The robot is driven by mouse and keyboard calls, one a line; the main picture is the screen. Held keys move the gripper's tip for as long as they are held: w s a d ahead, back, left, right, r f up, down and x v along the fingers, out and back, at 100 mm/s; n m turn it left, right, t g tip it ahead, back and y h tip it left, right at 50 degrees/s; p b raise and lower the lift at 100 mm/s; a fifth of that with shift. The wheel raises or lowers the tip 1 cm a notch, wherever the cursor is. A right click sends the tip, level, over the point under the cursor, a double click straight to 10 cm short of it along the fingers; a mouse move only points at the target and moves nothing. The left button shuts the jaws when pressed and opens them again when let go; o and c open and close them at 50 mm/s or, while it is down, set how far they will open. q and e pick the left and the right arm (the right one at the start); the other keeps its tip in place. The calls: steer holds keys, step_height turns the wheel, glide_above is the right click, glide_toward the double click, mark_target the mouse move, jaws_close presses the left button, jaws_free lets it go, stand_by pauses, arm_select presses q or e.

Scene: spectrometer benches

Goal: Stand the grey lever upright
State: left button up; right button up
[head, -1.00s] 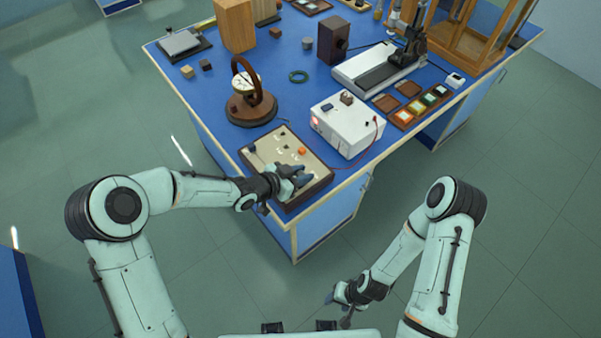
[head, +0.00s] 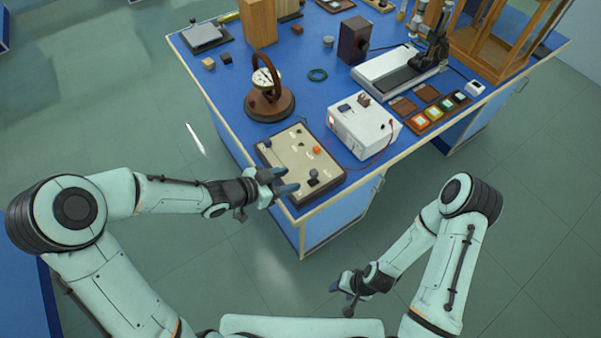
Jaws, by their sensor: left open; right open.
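The grey lever (head: 313,175) is on the front right part of a beige-topped control box (head: 288,160) with dark sides. Its knob shows above its dark base, and it looks roughly upright, though it is too small to judge the exact tilt. My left gripper (head: 283,181) is open and empty, just left of the grey lever and apart from it, over the box's front left edge. My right gripper (head: 341,297) is open and empty, low over the floor in front of the bench.
The box also carries an orange knob (head: 316,150) and a dark knob (head: 267,143). A white instrument (head: 364,125) with a red cable stands right of it. A round wooden-based dial (head: 269,104) stands behind. The floor in front of the blue bench (head: 222,110) is clear.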

arm_select(q)
steer(key=shift+v, duration=1.2)
steer(key=shift+s, duration=0.1)
steer(key=s+a+f+n+g+y, duration=0.1)
steer(key=s+f+n+y, duration=0.15)
steer(key=f+n, duration=0.45)
steer(key=s+a+f+n+g+y, duration=0.1)
steer(key=s+a+f+n+g, duration=0.2)
steer(key=f, duration=0.8)
steer(key=s+f+n+g+y, duration=0.1)
steer(key=s+f+n, duration=0.1)
steer(key=s+f, duration=0.3)
steer(key=s+a+f+n+g+y, duration=0.1)
steer(key=s+f+n+g, duration=0.1)
steer(key=s+f, duration=0.3)
steer(key=s, duration=0.4)
steer(key=shift+s+f+n+y, duration=0.15)
steer(key=shift+s+n+y, duration=0.15)
steer(key=shift+s+y, duration=0.1)
